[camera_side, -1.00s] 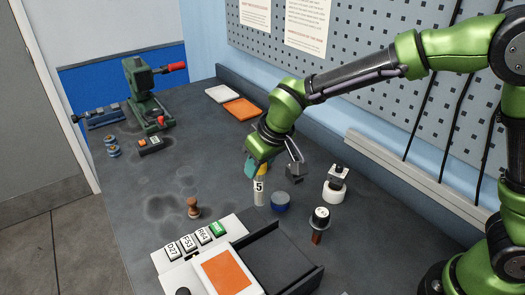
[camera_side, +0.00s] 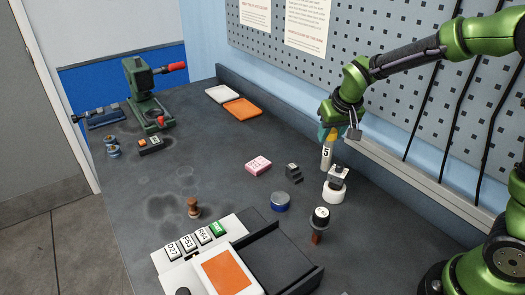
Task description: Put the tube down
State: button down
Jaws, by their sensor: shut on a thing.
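The tube (camera_side: 326,159) is pale with a "5" on its side and a yellow part at its top. It stands roughly upright in my gripper (camera_side: 330,137), whose jaws are shut on its upper end. The jaws are small and partly hidden in this view. The tube's lower end shows just behind and left of a white round holder (camera_side: 333,194) with a grey block on it. I cannot tell whether the tube touches the bench or holder.
A pink block (camera_side: 258,165), a small black block (camera_side: 293,171) and a blue round tin (camera_side: 280,201) are left of the holder. A black-capped item (camera_side: 319,218) stands in front. A grey ledge (camera_side: 400,174) runs behind. The bench's middle left is mostly clear.

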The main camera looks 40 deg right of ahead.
jog(key=w+d+f, duration=0.1)
jog(key=w+f, duration=0.1)
jog(key=w, duration=0.6)
jog(key=w+d+f, duration=0.1)
jog(key=w+f, duration=0.1)
jog(key=w, duration=0.6)
jog(key=shift+d+f, duration=0.15)
jog(key=shift+f, duration=0.25)
jog(key=shift+f, duration=0.2)
jog(key=c, duration=0.8)
grip_release()
jog(key=shift+o, duration=0.2)
